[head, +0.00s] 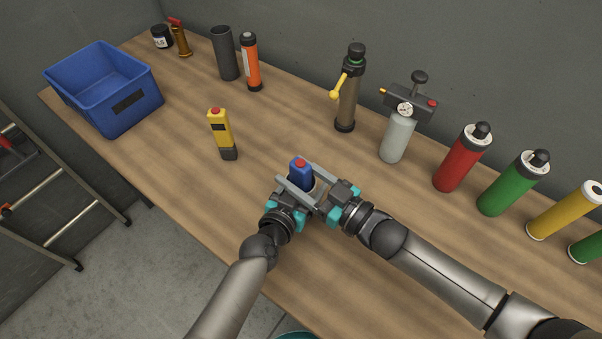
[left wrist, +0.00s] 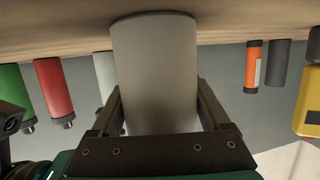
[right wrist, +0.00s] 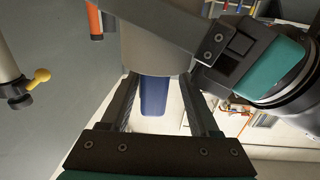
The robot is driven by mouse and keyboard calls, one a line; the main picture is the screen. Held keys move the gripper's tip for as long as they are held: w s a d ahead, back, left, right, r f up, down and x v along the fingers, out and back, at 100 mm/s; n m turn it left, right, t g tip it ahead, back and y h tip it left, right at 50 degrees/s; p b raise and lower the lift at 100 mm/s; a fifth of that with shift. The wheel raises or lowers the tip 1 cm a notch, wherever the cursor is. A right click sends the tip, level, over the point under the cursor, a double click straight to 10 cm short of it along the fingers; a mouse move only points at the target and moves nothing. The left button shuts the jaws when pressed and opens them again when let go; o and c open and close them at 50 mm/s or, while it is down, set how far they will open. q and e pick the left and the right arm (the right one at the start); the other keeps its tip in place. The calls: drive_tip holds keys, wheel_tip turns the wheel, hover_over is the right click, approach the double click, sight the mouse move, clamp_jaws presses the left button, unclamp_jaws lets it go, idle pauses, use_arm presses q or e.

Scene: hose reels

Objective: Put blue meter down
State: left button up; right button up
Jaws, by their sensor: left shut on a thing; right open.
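In the right wrist view the blue meter (right wrist: 154,97) pokes out of the grey cylinder (right wrist: 150,50). My left gripper (head: 296,200) is shut on that cylinder, which also shows in the left wrist view (left wrist: 155,65) with its base at the tabletop; I cannot tell whether it touches. My right gripper (head: 298,180) is open, its fingers on both sides of the blue meter. The meter's lower part is hidden inside the cylinder.
A yellow meter (head: 220,132) stands to the left on the wooden table (head: 180,150). A blue crate (head: 85,95) sits at the far left. A dark cylinder (head: 224,55), an orange bottle (head: 250,65), a pump (head: 347,95) and several coloured canisters line the wall side.

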drive_tip(key=v, duration=1.2)
drive_tip(key=shift+d, duration=0.2)
drive_tip(key=shift+w+r, duration=0.1)
use_arm(q)
drive_tip(key=o, duration=1.3)
drive_tip(key=shift+c, duration=0.2)
drive_tip(key=v, duration=1.2)
